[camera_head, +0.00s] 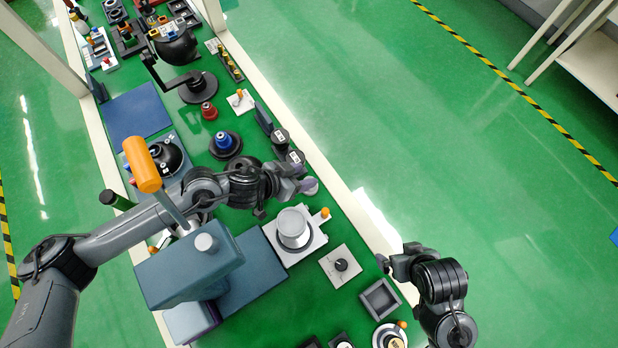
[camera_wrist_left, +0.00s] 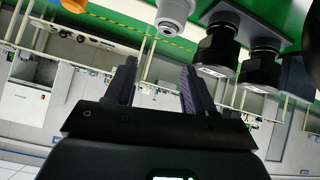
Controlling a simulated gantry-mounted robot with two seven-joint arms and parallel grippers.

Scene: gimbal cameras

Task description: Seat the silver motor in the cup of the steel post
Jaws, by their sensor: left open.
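My left gripper (camera_head: 302,179) is open at the right edge of the bench. Its two fingers (camera_wrist_left: 157,78) are apart with nothing between them in the left wrist view. A small pale silver cylinder, which looks like the silver motor (camera_head: 311,187), is beside the fingertips and partly hidden by them. In the left wrist view the motor (camera_wrist_left: 175,14) shows beyond the fingertips, cut by the top edge. A wide silver round piece, possibly the steel post's cup (camera_head: 293,226), stands on a pale plate with an orange knob. My right gripper (camera_head: 386,263) is beside the bench; its opening is unclear.
Two dark motors (camera_head: 280,136) (camera_head: 296,157) stand along the bench edge near the left gripper. A blue-grey vise (camera_head: 190,268) with an orange handle is under my left arm. A square plate with a black knob (camera_head: 341,265) and a grey tray (camera_head: 380,299) lie nearer.

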